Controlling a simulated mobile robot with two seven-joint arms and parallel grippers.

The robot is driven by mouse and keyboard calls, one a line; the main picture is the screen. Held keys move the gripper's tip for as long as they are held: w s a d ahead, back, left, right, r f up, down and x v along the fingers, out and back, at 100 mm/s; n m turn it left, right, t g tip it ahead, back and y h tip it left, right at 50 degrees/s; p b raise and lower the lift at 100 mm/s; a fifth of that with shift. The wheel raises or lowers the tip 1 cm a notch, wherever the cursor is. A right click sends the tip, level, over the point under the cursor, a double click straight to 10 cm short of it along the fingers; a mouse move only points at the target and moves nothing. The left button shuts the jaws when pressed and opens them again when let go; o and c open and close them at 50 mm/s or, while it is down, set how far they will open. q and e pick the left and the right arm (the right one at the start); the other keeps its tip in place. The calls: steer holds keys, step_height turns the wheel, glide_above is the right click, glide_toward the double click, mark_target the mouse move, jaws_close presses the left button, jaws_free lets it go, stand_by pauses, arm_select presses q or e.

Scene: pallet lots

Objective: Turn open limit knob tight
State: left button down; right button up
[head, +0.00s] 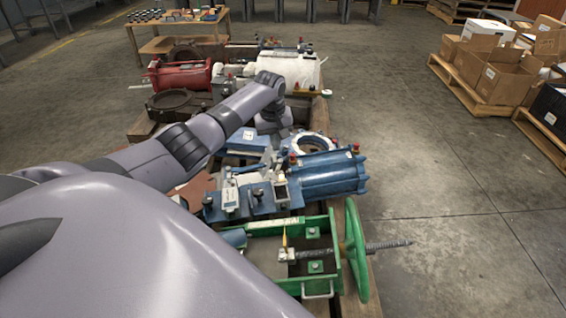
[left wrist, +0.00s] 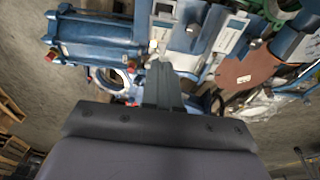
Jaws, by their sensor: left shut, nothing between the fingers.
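A blue actuator with a ribbed cylinder (head: 330,174) lies on a pallet in the middle of the head view. Small dark knobs (head: 258,195) and a white label plate (head: 230,197) sit on its left part. I cannot tell for sure which knob is the open limit knob. My left gripper (head: 274,146) is over the far side of this actuator, its fingers mostly hidden. In the left wrist view the left gripper (left wrist: 158,66) is shut and empty. Its tips are close to a small pale fitting (left wrist: 153,46) on the blue actuator (left wrist: 100,38); contact cannot be told. My right gripper is not in view.
A green frame with a handwheel (head: 355,250) and threaded stem lies nearer. A red flanged part (head: 180,75) and a white cylinder (head: 296,70) lie farther back. Cardboard boxes (head: 500,78) stand on pallets at right. The concrete floor between is clear.

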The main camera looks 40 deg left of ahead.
arm_select(q)
steer(key=b, duration=0.4)
glide_above(281, 183)
steer(key=a, duration=0.1)
step_height(281, 183, down, 6)
steer(key=r, duration=0.1)
steer(key=f+b, duration=0.4)
steer(key=f, duration=0.1)
steer(key=shift+w+a+f, duration=0.1)
steer(key=shift+a, duration=0.1)
steer(key=shift+s+d+f, duration=0.1)
steer(key=shift+s+d, duration=0.1)
steer(key=shift+s+d+f, duration=0.25)
steer(key=shift+d+f, duration=0.15)
steer(key=shift+f, duration=0.2)
steer(key=shift+s+d+f, duration=0.25)
steer(key=shift+d+f, duration=0.15)
steer(key=shift+f, duration=0.2)
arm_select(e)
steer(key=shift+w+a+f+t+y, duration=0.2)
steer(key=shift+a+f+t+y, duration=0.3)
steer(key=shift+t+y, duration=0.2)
arm_select(q)
steer(key=shift+p, duration=0.3)
